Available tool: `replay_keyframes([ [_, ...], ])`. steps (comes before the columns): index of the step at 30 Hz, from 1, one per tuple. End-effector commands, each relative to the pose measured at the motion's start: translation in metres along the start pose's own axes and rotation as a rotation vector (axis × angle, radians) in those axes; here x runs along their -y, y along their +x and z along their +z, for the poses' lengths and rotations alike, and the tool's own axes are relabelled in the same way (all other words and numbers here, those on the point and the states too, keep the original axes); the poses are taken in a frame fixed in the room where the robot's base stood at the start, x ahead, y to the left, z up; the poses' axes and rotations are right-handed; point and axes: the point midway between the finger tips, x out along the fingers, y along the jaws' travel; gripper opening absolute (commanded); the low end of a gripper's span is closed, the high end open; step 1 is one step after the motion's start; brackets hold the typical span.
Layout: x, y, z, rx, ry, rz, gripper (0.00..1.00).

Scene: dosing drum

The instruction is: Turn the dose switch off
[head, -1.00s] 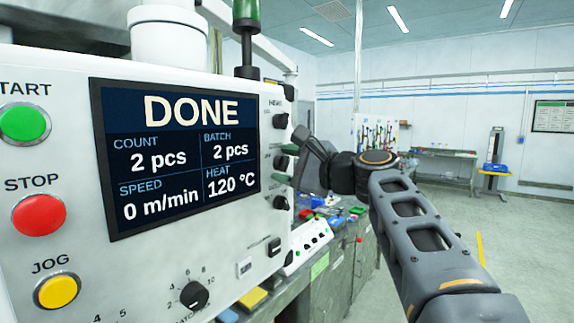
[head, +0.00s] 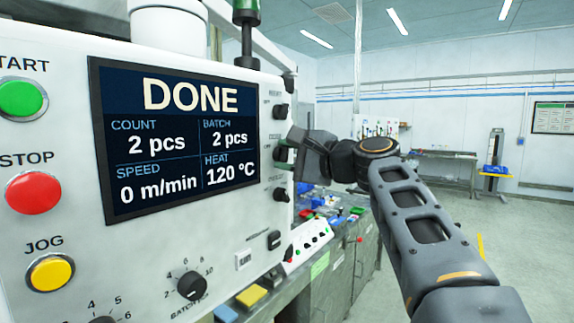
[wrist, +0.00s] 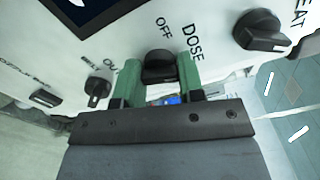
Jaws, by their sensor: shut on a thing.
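The dose switch (wrist: 159,66) is a black rotary knob on the white panel, beside the labels DOSE and OFF in the wrist view. My gripper (wrist: 158,80) has its green fingers on either side of this knob and is shut on it. Which position the knob points to is hard to tell, as the fingers and the viewing angle obscure it. In the head view my gripper (head: 285,156) reaches the panel's right edge from the right, and its tip hides the dose switch there.
A black HEAT knob (wrist: 262,31) and a smaller knob (wrist: 97,91) flank the switch. The display (head: 180,140) reads DONE. Green START (head: 20,98), red STOP (head: 33,193) and yellow JOG (head: 50,272) buttons are at left. Open floor lies right.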

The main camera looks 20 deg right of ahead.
Motion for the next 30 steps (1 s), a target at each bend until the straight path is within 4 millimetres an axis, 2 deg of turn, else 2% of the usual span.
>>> replay_keyframes([
  [1, -0.0053, 0.0004, -0.0018, 0.001, -0.046, 0.001, 0.12],
  [18, -0.0029, 0.0003, -0.0011, 0.0, -0.556, 0.0, 0.12],
  [30, -0.0013, 0.0002, -0.0005, 0.001, -0.763, 0.001, 0.12],
])
